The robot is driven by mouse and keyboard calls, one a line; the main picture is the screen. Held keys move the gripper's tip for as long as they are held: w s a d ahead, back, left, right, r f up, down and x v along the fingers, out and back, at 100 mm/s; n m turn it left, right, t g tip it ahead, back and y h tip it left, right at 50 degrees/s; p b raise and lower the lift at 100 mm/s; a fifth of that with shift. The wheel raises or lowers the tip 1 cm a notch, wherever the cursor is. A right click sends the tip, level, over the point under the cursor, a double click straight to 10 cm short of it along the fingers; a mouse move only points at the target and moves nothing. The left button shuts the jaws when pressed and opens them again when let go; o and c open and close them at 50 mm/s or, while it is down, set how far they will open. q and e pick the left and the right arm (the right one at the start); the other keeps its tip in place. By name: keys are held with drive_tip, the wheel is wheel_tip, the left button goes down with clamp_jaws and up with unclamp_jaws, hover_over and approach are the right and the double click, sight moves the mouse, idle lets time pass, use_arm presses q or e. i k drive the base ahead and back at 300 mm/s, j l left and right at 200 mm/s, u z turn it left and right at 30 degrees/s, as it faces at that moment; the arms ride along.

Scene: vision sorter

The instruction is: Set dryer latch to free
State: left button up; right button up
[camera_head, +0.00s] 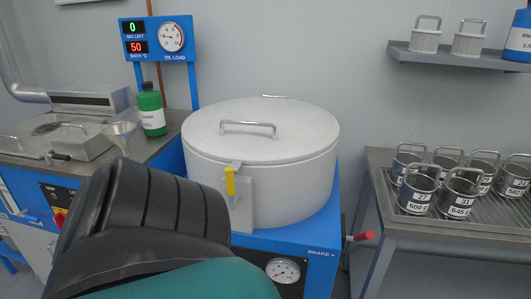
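The dryer is a large white drum (275,190) with a closed round lid (215,117), set on a blue cabinet (312,238). A yellow latch handle (229,181) stands upright on a pale bracket (244,210) at the drum's front. One of my arms, black ribbed with a teal part, fills the lower left and ends close to the left of the latch. No gripper fingers show, and I cannot tell whether anything touches the latch. The lower part of the bracket is partly hidden by my arm.
A red-tipped brake lever (363,236) sticks out at the cabinet's right. A gauge panel (160,38) reads 0 sec left and bath 50. A green bottle (152,112) and beaker (120,136) stand left. Several metal canisters (418,190) stand on the right table (430,236).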

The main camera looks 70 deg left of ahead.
sight(233, 197)
drive_tip(key=u, duration=1.45)
